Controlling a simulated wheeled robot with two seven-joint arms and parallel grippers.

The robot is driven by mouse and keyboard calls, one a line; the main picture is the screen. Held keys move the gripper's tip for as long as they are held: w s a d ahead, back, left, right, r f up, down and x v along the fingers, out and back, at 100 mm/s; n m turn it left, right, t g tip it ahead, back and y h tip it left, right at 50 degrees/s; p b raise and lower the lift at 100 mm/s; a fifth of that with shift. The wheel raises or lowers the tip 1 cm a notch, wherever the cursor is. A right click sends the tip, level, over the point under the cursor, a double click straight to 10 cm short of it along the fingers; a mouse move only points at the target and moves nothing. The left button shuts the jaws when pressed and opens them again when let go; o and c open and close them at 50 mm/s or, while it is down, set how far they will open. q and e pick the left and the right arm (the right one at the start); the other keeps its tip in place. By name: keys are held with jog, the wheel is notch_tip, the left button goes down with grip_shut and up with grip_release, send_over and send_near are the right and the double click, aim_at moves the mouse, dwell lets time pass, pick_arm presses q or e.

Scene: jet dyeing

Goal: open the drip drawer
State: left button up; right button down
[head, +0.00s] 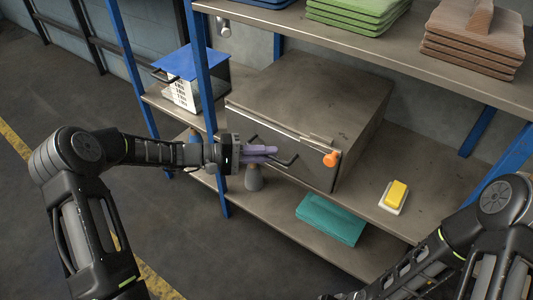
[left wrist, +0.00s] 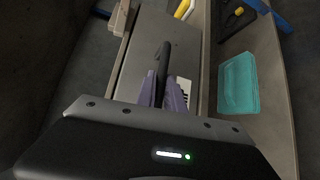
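The drip drawer (head: 310,172) is the grey metal front of a box-shaped unit on the middle shelf. Its front looks flush with the unit, with no clear gap. A dark bar handle (head: 291,161) stands out from it, and the bar also shows in the left wrist view (left wrist: 163,62). My left gripper (head: 272,154) is at this handle. Its purple fingers (left wrist: 164,92) lie on both sides of the bar, close against it, and appear shut on it. My right arm comes in at the lower right; its gripper is outside the picture.
An orange knob (head: 331,159) is at the front's right end. Blue posts (head: 204,75) frame the rack. Floor in front is clear.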

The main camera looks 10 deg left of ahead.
pick_arm(q)
grip_shut()
dwell(1.0)
